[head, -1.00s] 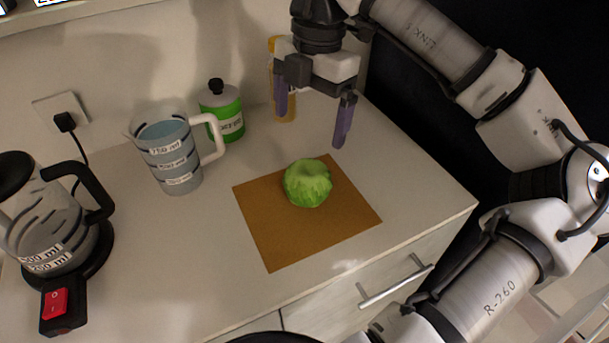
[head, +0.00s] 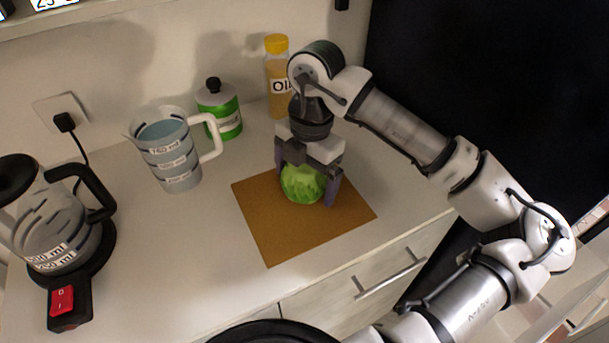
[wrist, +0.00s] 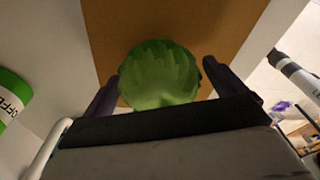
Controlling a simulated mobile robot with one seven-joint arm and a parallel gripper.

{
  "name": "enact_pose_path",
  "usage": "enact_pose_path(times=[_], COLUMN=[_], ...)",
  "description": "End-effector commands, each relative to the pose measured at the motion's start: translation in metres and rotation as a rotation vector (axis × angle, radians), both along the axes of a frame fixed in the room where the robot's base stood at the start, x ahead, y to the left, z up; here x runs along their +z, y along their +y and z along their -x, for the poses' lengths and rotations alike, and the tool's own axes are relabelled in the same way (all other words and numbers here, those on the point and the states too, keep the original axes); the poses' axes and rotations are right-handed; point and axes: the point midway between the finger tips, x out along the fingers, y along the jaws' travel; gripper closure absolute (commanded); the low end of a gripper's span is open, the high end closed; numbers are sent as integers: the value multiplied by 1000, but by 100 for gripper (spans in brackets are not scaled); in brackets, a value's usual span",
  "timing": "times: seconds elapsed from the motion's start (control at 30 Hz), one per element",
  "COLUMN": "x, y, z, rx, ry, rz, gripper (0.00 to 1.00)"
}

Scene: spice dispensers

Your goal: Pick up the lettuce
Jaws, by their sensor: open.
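The green lettuce (head: 302,184) sits on a brown board (head: 268,235) on the counter. My gripper (head: 308,188) is lowered over it from above, with one finger on each side of the lettuce. The jaws are open. In the wrist view the lettuce (wrist: 160,75) lies between the two dark fingers, with a visible gap on the right; on the left the gap looks small. The top of the lettuce is partly hidden by my gripper in the head view.
A measuring jug (head: 170,155) and a green canister (head: 219,108) stand behind and left of the board. A kettle (head: 50,225) stands at the far left. The counter in front of the board is clear.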

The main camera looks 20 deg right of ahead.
Motion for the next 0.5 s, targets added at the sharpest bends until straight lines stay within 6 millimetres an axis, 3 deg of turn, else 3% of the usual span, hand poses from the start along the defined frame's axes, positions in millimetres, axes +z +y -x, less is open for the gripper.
enact_pose_path(times=[0.27, 0.5], x=[-4, -4], y=[0, 0], z=[0, 0], rx=[-1, -1], ry=[-1, -1], rz=[0, 0], gripper=[5, 36])
